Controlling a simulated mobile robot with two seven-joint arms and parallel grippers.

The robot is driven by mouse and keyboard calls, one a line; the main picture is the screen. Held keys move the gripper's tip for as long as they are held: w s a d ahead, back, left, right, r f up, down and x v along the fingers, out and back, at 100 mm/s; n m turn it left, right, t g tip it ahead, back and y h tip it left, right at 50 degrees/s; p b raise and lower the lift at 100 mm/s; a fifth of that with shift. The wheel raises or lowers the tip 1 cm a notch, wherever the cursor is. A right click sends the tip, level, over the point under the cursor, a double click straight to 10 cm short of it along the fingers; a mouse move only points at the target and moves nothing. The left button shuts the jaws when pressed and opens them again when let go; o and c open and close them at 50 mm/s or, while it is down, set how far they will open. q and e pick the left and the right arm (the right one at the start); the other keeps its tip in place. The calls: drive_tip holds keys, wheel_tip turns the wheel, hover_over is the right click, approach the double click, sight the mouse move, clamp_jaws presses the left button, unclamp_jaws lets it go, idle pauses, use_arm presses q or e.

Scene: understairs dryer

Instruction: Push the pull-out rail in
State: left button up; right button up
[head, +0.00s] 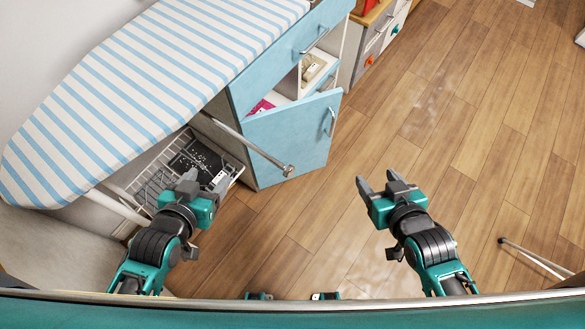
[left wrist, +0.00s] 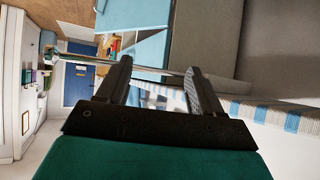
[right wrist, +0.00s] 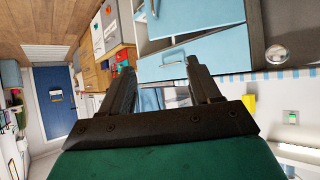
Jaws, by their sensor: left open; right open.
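The pull-out rail (head: 245,144) is a thin metal rod with a round knob end (head: 288,170). It sticks out from beside the blue cabinet, below the striped ironing board, over the floor. It also shows in the left wrist view (left wrist: 85,60), running behind the fingers, with its knob end at the left. My left gripper (head: 204,182) is open and empty, left of the knob and near the wire basket. It appears apart from the rail. My right gripper (head: 378,182) is open and empty over the floor, right of the knob.
The ironing board (head: 140,70) covers the upper left. The blue cabinet (head: 285,140) has a door standing ajar. A wire basket (head: 150,188) with dark contents lies under the board. Wooden floor (head: 470,120) is clear on the right, except metal legs (head: 535,258).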

use_arm(q)
drive_tip(key=shift+s+f, duration=0.1)
drive_tip(key=shift+s, duration=0.05)
use_arm(e)
drive_tip(key=shift+c, duration=0.3)
drive_tip(key=shift+f+b, duration=0.15)
drive_tip(key=shift+b, duration=0.15)
drive_tip(key=shift+c, duration=0.3)
drive_tip(key=n+y+b, duration=0.8)
drive_tip(key=y+b, duration=0.4)
drive_tip(key=b, duration=0.8)
approach(291, 172)
drive_tip(key=b+x, duration=0.2)
drive_tip(key=x, duration=1)
drive_tip(key=shift+w+a+f, duration=0.1)
drive_tip(key=shift+w+a, duration=0.05)
use_arm(q)
drive_tip(key=w+d+f, duration=0.1)
drive_tip(key=d+f, duration=0.1)
drive_tip(key=f, duration=0.6)
drive_tip(key=w+d+f+h, duration=0.1)
drive_tip(key=f, duration=0.8)
drive_tip(key=shift+d, duration=0.35)
